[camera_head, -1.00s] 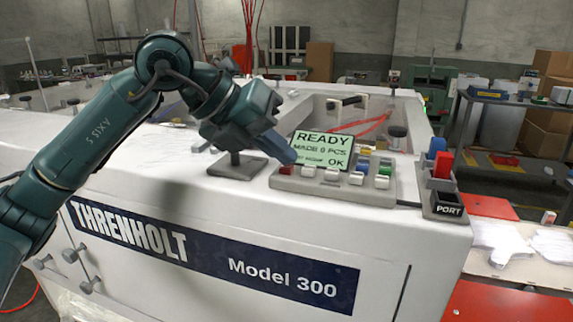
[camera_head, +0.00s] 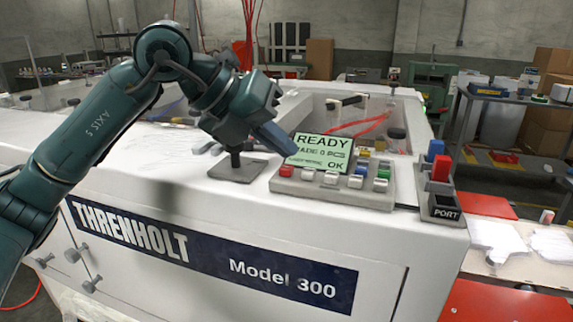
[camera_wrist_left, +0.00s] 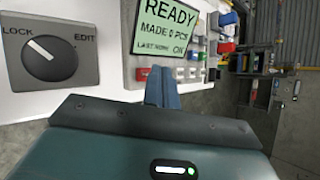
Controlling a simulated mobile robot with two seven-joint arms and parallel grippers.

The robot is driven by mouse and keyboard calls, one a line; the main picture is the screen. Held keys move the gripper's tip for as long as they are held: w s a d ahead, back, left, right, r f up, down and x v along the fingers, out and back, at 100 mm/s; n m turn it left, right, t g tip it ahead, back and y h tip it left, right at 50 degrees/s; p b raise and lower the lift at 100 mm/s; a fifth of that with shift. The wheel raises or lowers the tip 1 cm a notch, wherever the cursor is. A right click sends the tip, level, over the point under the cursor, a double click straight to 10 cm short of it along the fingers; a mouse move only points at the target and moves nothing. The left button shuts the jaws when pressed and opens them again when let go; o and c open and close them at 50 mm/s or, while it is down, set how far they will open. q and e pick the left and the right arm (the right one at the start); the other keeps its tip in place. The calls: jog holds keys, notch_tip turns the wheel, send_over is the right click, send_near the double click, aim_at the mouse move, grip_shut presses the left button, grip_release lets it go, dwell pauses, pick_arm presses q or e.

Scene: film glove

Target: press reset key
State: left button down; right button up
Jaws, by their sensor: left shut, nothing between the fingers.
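A grey key panel (camera_head: 335,190) sits on top of the white machine. A red key (camera_head: 286,171) is at the left end of its front row, beside white keys (camera_head: 320,175), a blue key (camera_head: 355,181) and a green key (camera_head: 380,185). No reset label can be read. The screen (camera_head: 322,152) behind the keys shows READY and a pieces line; it also shows in the left wrist view (camera_wrist_left: 165,28). My left gripper (camera_head: 289,149) is shut and empty, its tips above and behind the red key, apart from it, partly covering the screen's left edge. My right gripper is out of view.
A LOCK/EDIT knob (camera_wrist_left: 48,57) stands left of the panel in the left wrist view. A red and blue PORT block (camera_head: 440,180) stands at the right.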

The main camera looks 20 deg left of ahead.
pick_arm(q)
jog(key=shift+r+p, duration=1.95)
jog(key=shift+r, duration=0.6)
jog(key=shift+s+a+f, duration=0.1)
